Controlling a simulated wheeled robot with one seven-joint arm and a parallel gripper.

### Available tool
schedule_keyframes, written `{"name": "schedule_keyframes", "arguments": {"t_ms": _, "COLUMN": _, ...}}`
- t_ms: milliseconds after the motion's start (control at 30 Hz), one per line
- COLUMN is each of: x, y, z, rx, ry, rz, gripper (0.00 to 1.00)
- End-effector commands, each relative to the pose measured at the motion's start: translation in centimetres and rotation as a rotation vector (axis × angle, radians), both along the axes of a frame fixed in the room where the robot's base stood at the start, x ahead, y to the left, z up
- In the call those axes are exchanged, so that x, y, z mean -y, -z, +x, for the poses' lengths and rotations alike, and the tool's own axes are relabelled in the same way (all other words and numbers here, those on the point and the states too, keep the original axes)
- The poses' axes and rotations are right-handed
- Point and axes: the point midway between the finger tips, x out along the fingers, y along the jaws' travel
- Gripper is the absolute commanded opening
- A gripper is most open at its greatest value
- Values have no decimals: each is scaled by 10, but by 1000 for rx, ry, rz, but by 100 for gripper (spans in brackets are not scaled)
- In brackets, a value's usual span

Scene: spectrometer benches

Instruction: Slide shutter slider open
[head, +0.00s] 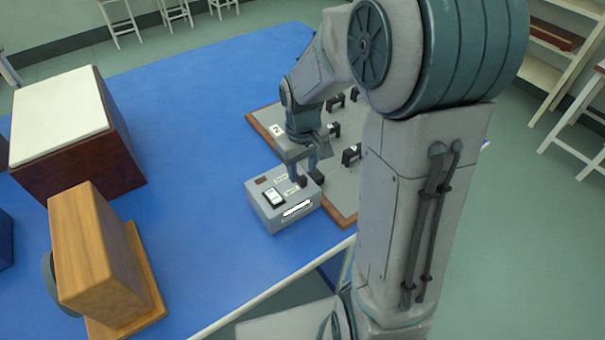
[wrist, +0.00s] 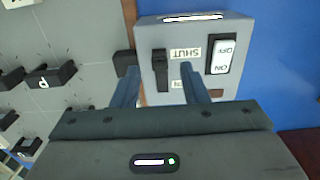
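The shutter slider is a black knob (wrist: 160,76) in a slot on top of a grey control box (head: 284,212); the box also shows in the wrist view (wrist: 200,30). A label reading SHUT (wrist: 184,54) sits beside the slot. A second label beside it is partly hidden by a finger. My gripper (wrist: 159,72) is open over the box, one finger on each side of the knob, with visible gaps. In the head view my gripper (head: 303,173) points down at the box's far right part. Whether the fingertips are at knob height is unclear.
A white ON/OFF rocker switch (wrist: 222,55) is close beside the slider on the box. A grey board (head: 343,193) with several black handles lies beside the box. A wooden block (head: 90,250) and a dark box with white top (head: 60,115) stand left; blue tabletop (head: 190,150) between is clear.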

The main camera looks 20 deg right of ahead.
Motion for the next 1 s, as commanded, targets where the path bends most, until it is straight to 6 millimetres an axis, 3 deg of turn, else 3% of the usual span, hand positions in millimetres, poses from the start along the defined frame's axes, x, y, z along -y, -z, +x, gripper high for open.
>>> {"name": "schedule_keyframes", "arguments": {"t_ms": 200, "x": 0, "y": 25, "z": 0, "rx": -1, "ry": 0, "rz": 0, "gripper": 40}}
{"name": "schedule_keyframes", "arguments": {"t_ms": 567, "x": 0, "y": 29, "z": 0, "rx": 0, "ry": 0, "rz": -1, "gripper": 40}}
{"name": "schedule_keyframes", "arguments": {"t_ms": 700, "x": 0, "y": 28, "z": 0, "rx": 1, "ry": 0, "rz": -1, "gripper": 1}}
{"name": "schedule_keyframes", "arguments": {"t_ms": 867, "x": 0, "y": 28, "z": 1, "rx": 1, "ry": 2, "rz": 0, "gripper": 0}}
{"name": "schedule_keyframes", "arguments": {"t_ms": 1000, "x": 6, "y": 28, "z": 17, "rx": 3, "ry": 24, "rz": 1, "gripper": 0}}
